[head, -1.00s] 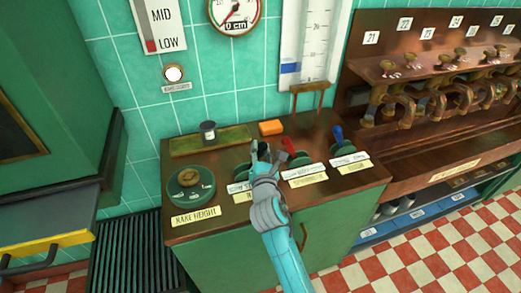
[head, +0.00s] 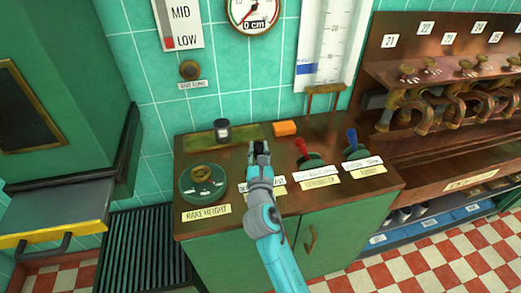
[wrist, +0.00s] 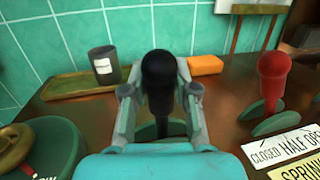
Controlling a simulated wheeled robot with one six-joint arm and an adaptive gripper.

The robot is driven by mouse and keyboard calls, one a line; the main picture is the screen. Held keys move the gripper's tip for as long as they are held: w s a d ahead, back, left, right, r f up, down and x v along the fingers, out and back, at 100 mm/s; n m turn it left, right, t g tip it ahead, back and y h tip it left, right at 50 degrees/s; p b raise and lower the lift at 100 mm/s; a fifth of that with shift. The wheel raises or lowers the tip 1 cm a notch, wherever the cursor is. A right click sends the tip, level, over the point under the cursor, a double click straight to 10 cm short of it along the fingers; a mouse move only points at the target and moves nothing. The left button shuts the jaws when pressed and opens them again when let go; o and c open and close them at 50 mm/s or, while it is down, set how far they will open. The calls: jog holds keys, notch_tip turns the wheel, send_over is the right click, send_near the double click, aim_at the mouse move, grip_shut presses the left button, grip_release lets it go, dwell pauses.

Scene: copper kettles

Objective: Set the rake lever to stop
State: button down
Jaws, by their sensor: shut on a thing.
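A black-knobbed lever (wrist: 158,72) stands roughly upright between the fingers of my gripper (wrist: 160,100) in the wrist view. The gripper (head: 259,148) is shut on it over the green cabinet's brown top. In the head view my gripper hides most of this lever and part of its labels (head: 278,187), so I cannot read its setting. A round lamp (head: 189,70) on the wall above a small label is dark. The rake height dial (head: 203,182) with a brass knob sits at the left of the cabinet top.
A red lever (head: 303,150) and a blue lever (head: 352,141) stand to the right, close to my gripper. A dark jar (head: 222,130) on a tray and an orange block (head: 285,128) lie behind.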

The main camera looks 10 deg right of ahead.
jog(key=c, duration=0.9)
grip_release()
jog(key=shift+o, duration=0.2)
jog(key=v, duration=1.2)
jog(key=shift+f, duration=0.1)
